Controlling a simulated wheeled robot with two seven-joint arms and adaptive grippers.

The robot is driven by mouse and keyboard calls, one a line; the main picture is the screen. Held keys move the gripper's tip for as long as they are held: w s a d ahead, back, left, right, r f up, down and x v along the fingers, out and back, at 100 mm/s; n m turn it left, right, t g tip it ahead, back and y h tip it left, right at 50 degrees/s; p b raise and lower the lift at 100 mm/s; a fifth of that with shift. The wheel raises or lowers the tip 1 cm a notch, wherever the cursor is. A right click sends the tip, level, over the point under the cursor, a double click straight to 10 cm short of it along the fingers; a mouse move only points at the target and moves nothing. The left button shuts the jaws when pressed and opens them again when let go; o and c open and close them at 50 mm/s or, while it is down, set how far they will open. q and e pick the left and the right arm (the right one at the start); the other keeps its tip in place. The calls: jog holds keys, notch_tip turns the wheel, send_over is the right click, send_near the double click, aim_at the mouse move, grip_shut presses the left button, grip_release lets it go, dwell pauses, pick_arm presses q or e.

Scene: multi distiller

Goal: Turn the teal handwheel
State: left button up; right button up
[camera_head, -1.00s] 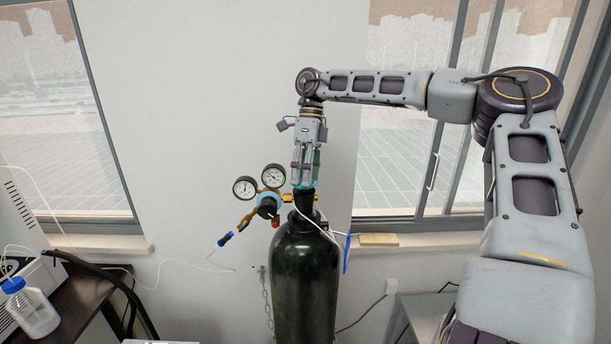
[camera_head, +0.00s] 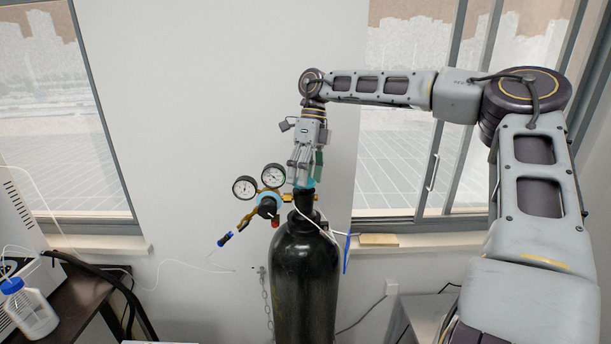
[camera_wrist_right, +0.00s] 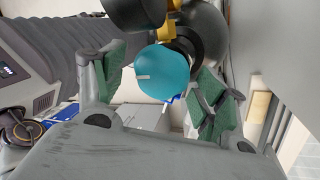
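The teal handwheel (camera_head: 309,184) sits on top of the valve of the black gas cylinder (camera_head: 304,275). My right gripper (camera_head: 305,172) points down over it from above, and its fingers partly hide the wheel. In the right wrist view the teal handwheel (camera_wrist_right: 163,73) shows as a rounded knob with a short white mark. The green-padded fingers of my right gripper (camera_wrist_right: 160,82) stand apart on either side of it, with a small gap visible at the left. I see no clear contact. My left gripper is not in view.
Two round gauges (camera_head: 259,180) and a brass regulator with a dark knob (camera_head: 268,207) sit close left of the valve. A blue-ended hose fitting (camera_head: 226,238) hangs further left. A wall and windows stand behind. A blue-capped bottle (camera_head: 35,310) stands at lower left.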

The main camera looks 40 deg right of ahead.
jog(key=shift+d+r, duration=0.1)
jog(key=shift+r, duration=0.15)
jog(key=v, duration=1.1)
jog(key=shift+r, duration=0.3)
jog(key=shift+w+d, duration=0.1)
dwell(0.4)
jog(key=shift+f, duration=0.1)
dwell(0.3)
